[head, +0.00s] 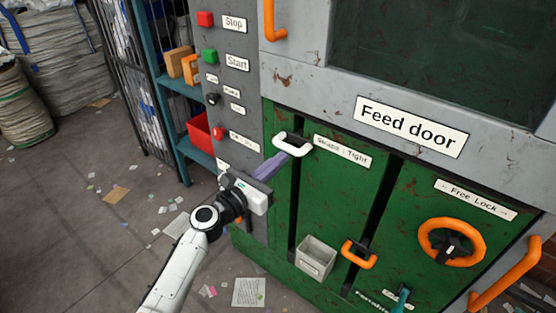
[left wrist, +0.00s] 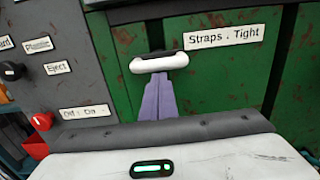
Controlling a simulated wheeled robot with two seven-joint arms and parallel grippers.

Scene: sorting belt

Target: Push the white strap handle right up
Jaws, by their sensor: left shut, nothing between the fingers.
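The white strap handle (head: 293,145) is a rounded white loop on the green panel, near the upper end of a dark vertical slot. It also shows in the left wrist view (left wrist: 159,64), left of the label "Straps : Tight" (left wrist: 224,36). My left gripper (head: 281,157) comes from below left, its purple fingers together and empty. The fingertips are just under the handle's white bar in both views; I cannot tell whether they touch it. In the left wrist view the fingers (left wrist: 158,98) point up at the bar. My right gripper is not in view.
An orange handle (head: 358,255) and a grey bin (head: 315,258) are lower on the panel. An orange wheel (head: 451,241) is at the right. A grey control strip with buttons (head: 209,56) stands left of the panel. Paper scraps lie on the floor.

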